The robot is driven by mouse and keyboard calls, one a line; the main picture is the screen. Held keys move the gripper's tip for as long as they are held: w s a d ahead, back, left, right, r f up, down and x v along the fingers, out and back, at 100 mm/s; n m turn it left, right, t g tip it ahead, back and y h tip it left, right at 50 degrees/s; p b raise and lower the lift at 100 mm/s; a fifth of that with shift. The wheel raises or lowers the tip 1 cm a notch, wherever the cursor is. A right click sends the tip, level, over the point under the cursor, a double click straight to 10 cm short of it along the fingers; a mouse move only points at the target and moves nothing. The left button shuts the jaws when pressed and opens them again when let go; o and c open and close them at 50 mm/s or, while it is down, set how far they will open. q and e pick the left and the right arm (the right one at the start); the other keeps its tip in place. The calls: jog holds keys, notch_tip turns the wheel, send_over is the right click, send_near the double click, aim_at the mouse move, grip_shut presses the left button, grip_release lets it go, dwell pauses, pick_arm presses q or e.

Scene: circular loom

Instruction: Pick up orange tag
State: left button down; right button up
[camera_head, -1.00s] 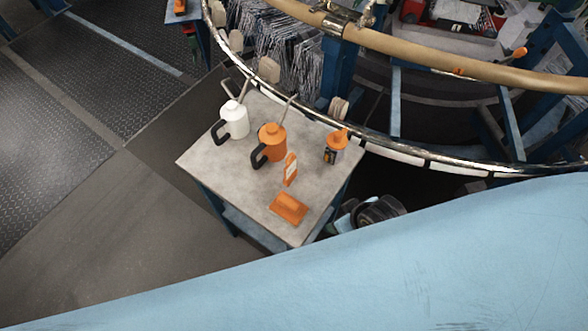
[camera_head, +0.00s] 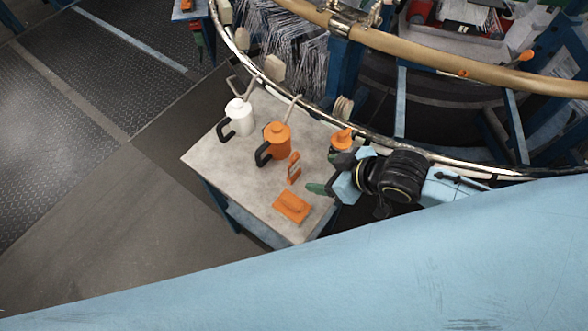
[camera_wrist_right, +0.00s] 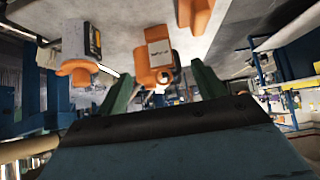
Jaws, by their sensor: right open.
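The orange tag (camera_head: 293,168) stands upright on the small grey table (camera_head: 225,163), with a pale label on its face. It also shows in the right wrist view (camera_wrist_right: 156,52), ahead of and roughly between the green fingers. My right gripper (camera_head: 328,173) reaches over the table's right edge, just right of the tag. Its fingers are apart in the right wrist view (camera_wrist_right: 163,85), with nothing held between them. My left gripper is not in view.
An orange can (camera_head: 277,142) and a white can (camera_head: 240,117) stand behind the tag. A flat orange piece (camera_head: 291,207) lies in front. The loom's rail (camera_head: 440,160) curves behind the table.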

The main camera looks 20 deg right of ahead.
aim_at(294, 154)
jog(key=x, duration=0.2)
jog(key=b+x, duration=0.1)
jog(key=x, duration=0.2)
jog(key=b+x, duration=0.1)
jog(key=x, duration=0.2)
jog(key=shift+w+d+f, duration=0.15)
jog(key=shift+w+d, duration=0.15)
jog(key=b+x, duration=0.1)
jog(key=x, duration=0.3)
jog(key=shift+s+a+f+b, duration=0.2)
jog(key=shift+f+b, duration=0.05)
jog(key=shift+b, duration=0.1)
jog(key=shift+w+a+f, duration=0.2)
jog(key=shift+f, duration=0.05)
jog(key=shift+w, duration=0.1)
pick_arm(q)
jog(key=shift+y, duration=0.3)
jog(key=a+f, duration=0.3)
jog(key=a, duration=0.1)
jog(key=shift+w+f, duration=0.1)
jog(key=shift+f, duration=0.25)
pick_arm(e)
jog(key=c, duration=1.1)
